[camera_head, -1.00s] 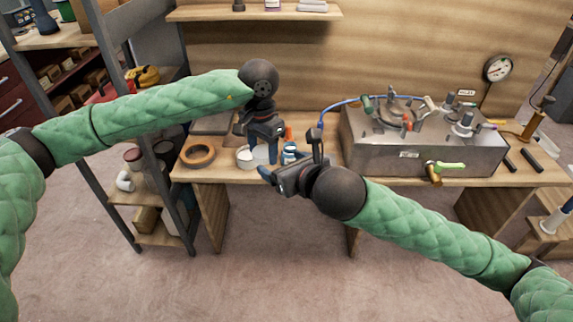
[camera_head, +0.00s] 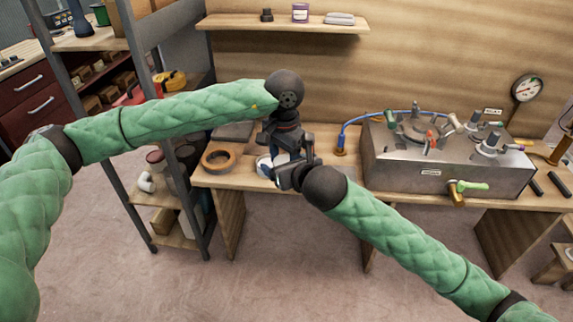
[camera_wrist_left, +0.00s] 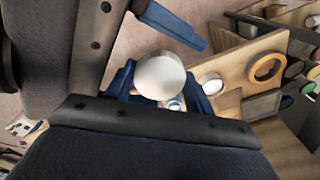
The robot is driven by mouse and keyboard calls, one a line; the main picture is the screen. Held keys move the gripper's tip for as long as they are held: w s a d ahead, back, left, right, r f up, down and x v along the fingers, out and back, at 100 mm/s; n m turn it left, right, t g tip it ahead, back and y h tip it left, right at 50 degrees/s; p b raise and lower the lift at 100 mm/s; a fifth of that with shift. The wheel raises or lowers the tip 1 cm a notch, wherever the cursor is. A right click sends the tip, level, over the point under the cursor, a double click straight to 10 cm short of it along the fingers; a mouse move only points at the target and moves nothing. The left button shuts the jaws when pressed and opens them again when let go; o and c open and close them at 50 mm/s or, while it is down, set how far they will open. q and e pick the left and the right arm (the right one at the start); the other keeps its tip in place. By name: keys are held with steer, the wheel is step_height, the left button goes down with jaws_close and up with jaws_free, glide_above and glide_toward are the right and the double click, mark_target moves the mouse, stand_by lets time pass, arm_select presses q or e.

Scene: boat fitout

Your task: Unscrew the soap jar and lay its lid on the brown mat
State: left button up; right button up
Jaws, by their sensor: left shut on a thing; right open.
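The soap jar (camera_wrist_left: 160,75) shows in the left wrist view as a pale, round, smooth top between the blue fingers of my left gripper (camera_wrist_left: 163,93). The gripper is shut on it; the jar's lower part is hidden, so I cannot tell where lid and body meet. In the head view, my left gripper (camera_head: 284,147) is above the bench's front part. My right gripper (camera_head: 290,163) is open close in front of it, overlapping it in the picture. One right finger shows in the wrist view. A brown mat (camera_wrist_left: 228,103) lies on the bench, hidden behind my arm in the head view.
A brown ring (camera_head: 219,158) lies on the bench's left end, with a white round container (camera_head: 264,166) right of it. A metal box with valves (camera_head: 440,165) fills the right. A shelf rack stands left.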

steer(key=c, duration=1)
arm_select(q)
steer(key=o, duration=1.1)
steer(key=shift+c, duration=0.2)
arm_select(e)
steer(key=shift+c, duration=0.2)
arm_select(q)
steer(key=shift+o, duration=0.5)
steer(key=shift+d, duration=0.1)
